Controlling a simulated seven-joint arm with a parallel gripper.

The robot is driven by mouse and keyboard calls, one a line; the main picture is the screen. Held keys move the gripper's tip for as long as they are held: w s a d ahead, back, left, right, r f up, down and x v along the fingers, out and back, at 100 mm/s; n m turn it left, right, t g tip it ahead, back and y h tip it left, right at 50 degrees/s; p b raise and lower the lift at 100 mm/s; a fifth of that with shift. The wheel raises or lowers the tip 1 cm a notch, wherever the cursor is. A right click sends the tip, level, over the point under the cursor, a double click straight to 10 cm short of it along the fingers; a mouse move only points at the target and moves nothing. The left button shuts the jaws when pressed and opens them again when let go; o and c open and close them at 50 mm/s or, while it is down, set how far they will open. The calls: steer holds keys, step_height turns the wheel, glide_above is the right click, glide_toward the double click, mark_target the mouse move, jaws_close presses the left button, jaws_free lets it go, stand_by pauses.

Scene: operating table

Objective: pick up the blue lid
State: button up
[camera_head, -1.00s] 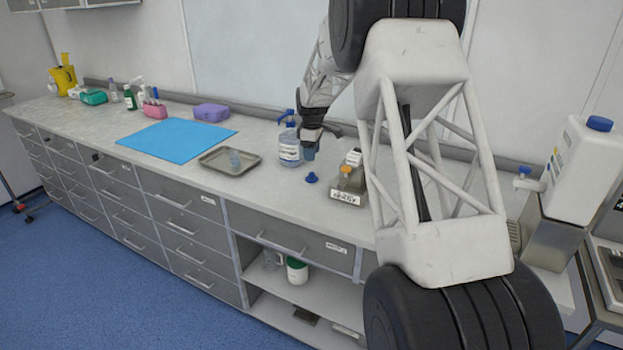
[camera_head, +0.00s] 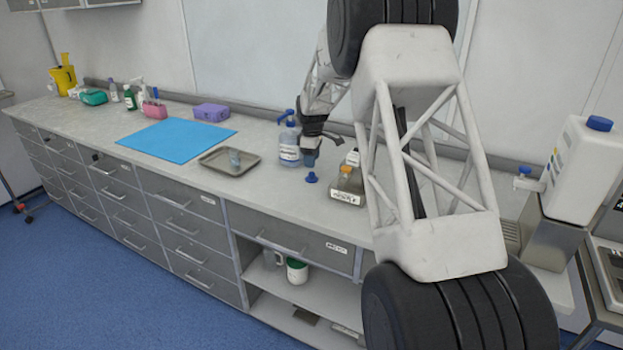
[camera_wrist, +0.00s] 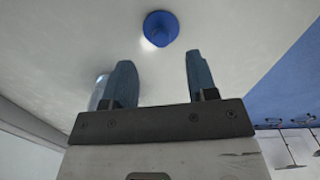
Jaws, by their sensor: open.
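The blue lid (camera_head: 311,177) lies on the pale countertop in front of the pump bottle. In the wrist view the blue lid (camera_wrist: 161,28) is near the top, beyond the fingertips and between their lines. My gripper (camera_head: 310,158) is just above and behind the lid in the head view, apart from it. Its two blue-grey fingers also show in the wrist view (camera_wrist: 160,62), spread apart with nothing between them.
A clear pump bottle (camera_head: 289,147) stands close left of my gripper. A metal tray (camera_head: 215,167) holding a small cup and a blue mat (camera_head: 178,140) lie further left on the counter.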

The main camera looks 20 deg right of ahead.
mark_target(311, 173)
steer(key=shift+f, duration=0.1)
steer(key=shift+a+f, duration=0.1)
steer(key=shift+f, duration=2.4)
steer(key=shift+c, duration=0.4)
jaws_close()
